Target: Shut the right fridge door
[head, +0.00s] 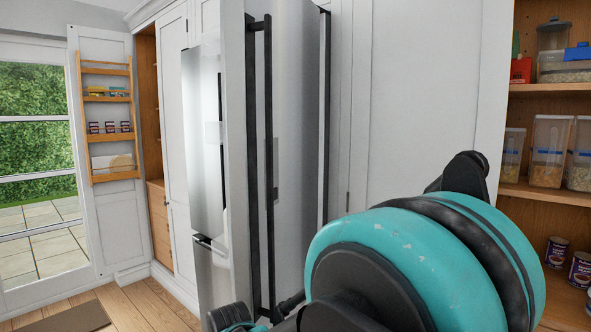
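The right fridge door (297,120) stands ajar, swung out toward me. Its pale edge (235,150) faces me, and its silver outer face with a long black handle (268,150) is to the right of that edge. The left fridge door (204,140) is silver and shows farther left, partly hidden behind the right door's edge. My teal and black arm fills the lower right foreground. Small dark and teal parts of my arm show at the bottom, near the handle's lower end. I cannot make out fingertips there or whether anything touches the door.
White cabinet panels (408,90) stand right of the fridge. An open wooden shelf (545,190) with jars and cans is at far right. An open white door with a wooden rack (106,68) and a glass door are at left. The wooden floor (150,300) is clear beyond a brown mat (68,318).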

